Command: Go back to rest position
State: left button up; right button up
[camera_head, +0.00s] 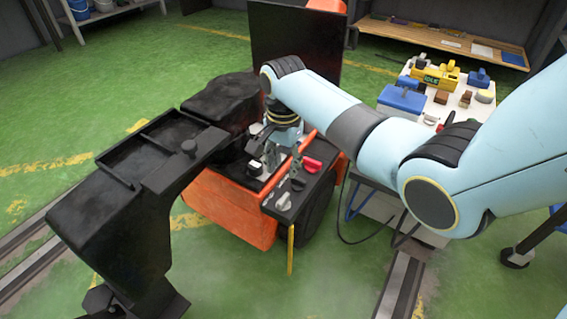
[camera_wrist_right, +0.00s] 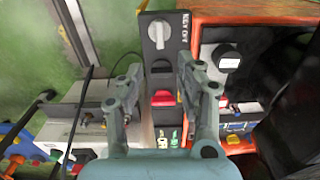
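My right arm reaches in from the right in the head view. Its gripper (camera_head: 275,158) points down over the control panel of an orange and black machine (camera_head: 235,213). The right wrist view shows the gripper (camera_wrist_right: 157,68) open, with its two fingers apart and nothing between them. Below the fingers is a black panel strip (camera_wrist_right: 160,58) with a grey rotary key switch (camera_wrist_right: 160,34) and a red switch (camera_wrist_right: 162,98). The red switch also shows in the head view (camera_head: 312,164), beside the fingers. I cannot tell whether a finger touches the panel. My left gripper is out of view.
A black armrest-like structure (camera_head: 150,165) stands left of the gripper, and a black upright panel (camera_head: 297,45) rises behind it. A white-topped cart (camera_head: 463,108) with coloured parts stands at the right. Floor rails (camera_head: 402,285) run in front. Green floor is open at the left.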

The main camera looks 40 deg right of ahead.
dwell(0.4)
jog(key=s+f+n+p, duration=0.1)
jog(key=s+f+n, duration=0.3)
jog(key=s, duration=1.2)
jog(key=s+f+n+p, duration=0.2)
jog(key=s+f+n, duration=0.3)
jog(key=s+f, duration=0.7)
jog(key=s+f+n+p, duration=0.2)
jog(key=s+f+n, duration=0.3)
jog(key=s, duration=1.6)
notch_tip(320, 180, down, 3)
jog(key=shift+s+f+h, duration=0.1)
jog(key=shift+s+h, duration=0.3)
jog(key=shift+d, duration=0.1)
